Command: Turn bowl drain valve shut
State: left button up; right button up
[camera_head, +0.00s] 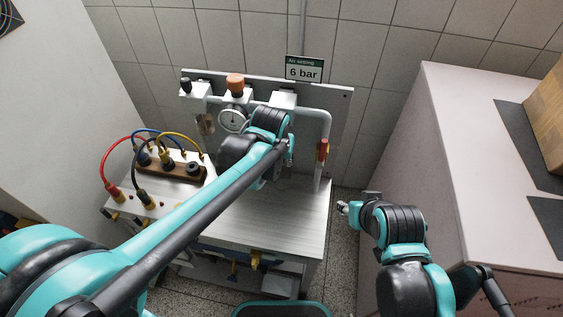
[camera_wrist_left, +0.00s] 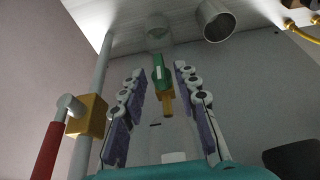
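In the left wrist view, a small green fitting (camera_wrist_left: 159,72) with a yellow tip (camera_wrist_left: 167,104) hangs below a clear bowl (camera_wrist_left: 158,30); it looks like the bowl drain valve. My left gripper (camera_wrist_left: 160,95) is open. Its purple-padded fingers stand on either side of the valve, with gaps visible on both sides. In the head view, my left wrist (camera_head: 268,125) hides the bowl and its valve. My right gripper (camera_head: 344,208) is in the gap right of the bench, small and partly turned away, so its opening is unclear.
A red-handled valve (camera_head: 322,150) sits on the vertical pipe right of my left wrist. A gauge (camera_head: 232,120) and an orange knob (camera_head: 236,84) are to its left. The bench top (camera_head: 285,215) is clear in front.

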pick_arm(q)
jog(key=shift+x, duration=0.95)
grip_shut()
jog(key=shift+a+r+h, duration=0.1)
jog(key=shift+a+h, duration=0.05)
jog(key=shift+h, duration=0.35)
jog(key=shift+n+g+h, duration=0.3)
jog(key=shift+h, duration=0.5)
